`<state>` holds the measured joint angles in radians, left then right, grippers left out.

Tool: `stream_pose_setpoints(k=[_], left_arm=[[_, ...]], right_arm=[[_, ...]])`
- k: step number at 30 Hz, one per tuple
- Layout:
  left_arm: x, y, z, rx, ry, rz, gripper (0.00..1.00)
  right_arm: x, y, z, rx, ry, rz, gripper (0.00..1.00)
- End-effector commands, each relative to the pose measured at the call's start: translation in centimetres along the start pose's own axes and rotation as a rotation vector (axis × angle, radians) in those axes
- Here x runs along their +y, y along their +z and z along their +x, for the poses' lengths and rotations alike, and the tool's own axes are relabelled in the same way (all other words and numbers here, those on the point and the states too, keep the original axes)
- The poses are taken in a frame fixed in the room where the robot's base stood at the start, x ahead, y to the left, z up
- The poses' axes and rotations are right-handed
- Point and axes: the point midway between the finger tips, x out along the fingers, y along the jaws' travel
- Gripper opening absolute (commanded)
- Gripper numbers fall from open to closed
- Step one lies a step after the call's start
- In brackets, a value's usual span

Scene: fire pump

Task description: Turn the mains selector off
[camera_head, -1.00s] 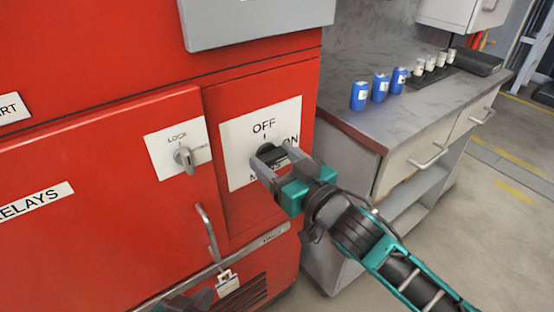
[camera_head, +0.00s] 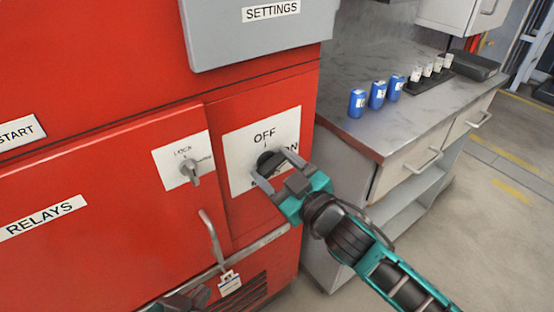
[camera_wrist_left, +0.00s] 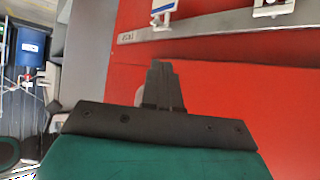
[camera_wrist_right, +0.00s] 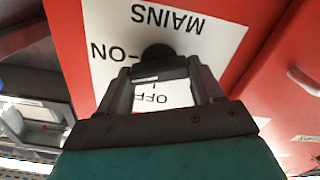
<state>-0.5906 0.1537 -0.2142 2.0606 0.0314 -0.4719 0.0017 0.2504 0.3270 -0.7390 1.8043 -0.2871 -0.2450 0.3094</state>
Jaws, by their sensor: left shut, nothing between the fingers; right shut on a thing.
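The mains selector is a round black knob (camera_head: 267,160) on a white plate (camera_head: 240,185) marked OFF above and ON to the right, on the red cabinet. It also shows in the right wrist view (camera_wrist_right: 158,54), where the plate reads upside down. My right gripper (camera_head: 273,172) is at the knob, its two fingers closed on it from either side and partly hiding it. Which mark the knob points to I cannot tell. My left gripper (camera_head: 187,301) is low at the bottom edge of the head view, shut and empty; its closed fingers show in the left wrist view (camera_wrist_left: 162,85).
A hanging tag (camera_head: 229,282) is below. A grey SETTINGS box (camera_head: 255,40) juts out above. A workbench (camera_head: 340,130) with blue cans stands to the right.

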Motion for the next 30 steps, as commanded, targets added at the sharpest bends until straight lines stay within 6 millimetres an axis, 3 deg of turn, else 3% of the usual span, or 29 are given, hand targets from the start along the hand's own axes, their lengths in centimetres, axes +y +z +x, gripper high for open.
stream_pose_setpoints(k=[12, 30], left_arm=[[0.1, -2.5, -1.9, -0.001, 0.002, 0.002, 0.0], [0.4, -4.0, -2.7, 0.002, 0.002, -0.011, 0.0]], right_arm=[[0.0, -0.3, 0.1, 0.001, 0.001, -0.395, 0.36], [-0.3, -0.1, 0.1, 0.003, 0.002, -0.942, 0.36]])
